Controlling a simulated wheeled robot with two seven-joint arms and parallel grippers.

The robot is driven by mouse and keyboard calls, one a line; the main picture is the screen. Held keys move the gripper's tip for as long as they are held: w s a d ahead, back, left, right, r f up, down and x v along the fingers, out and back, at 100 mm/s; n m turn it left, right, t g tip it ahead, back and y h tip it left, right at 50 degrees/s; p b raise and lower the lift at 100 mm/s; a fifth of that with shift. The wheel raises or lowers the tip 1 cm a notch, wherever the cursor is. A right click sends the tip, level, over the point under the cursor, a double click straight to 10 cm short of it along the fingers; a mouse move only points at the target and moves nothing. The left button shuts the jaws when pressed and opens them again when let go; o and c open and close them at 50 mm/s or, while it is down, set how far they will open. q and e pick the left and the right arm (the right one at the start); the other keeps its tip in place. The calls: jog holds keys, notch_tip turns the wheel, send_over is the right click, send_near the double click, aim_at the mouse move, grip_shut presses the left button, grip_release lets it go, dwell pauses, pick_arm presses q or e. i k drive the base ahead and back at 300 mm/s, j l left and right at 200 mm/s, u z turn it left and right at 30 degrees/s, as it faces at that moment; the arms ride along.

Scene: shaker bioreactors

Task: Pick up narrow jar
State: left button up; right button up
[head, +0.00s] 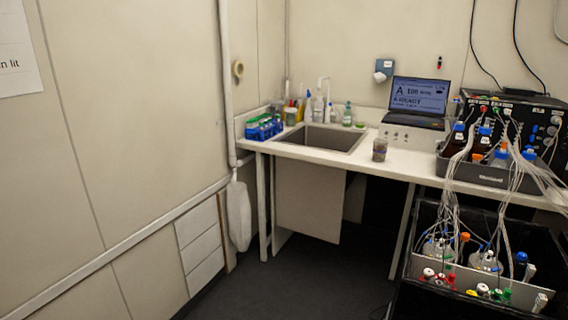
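A small, narrow, see-through jar (379,150) with greyish-brown contents stands upright on the white counter (300,150). It is near the counter's front edge, right of the sink and in front of the laptop. It may be the narrow jar, but it is too small in the view to be sure. Neither of my grippers is in the head view.
A sink (325,139) is left of the jar, with bottles behind it and a blue rack (264,127) at its left. A laptop (418,98) stands behind. A grey tray (480,174) of tubed bottles and a black shaker box (400,300) with vessels are at right. Floor in front is clear.

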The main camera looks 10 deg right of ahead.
aim_at(380, 148)
jog(key=i+z, duration=0.35)
jog(key=i+j+z, duration=0.2)
jog(key=z, duration=0.15)
jog(key=i+j+z, duration=0.25)
jog(key=z, duration=0.15)
jog(key=i, duration=0.05)
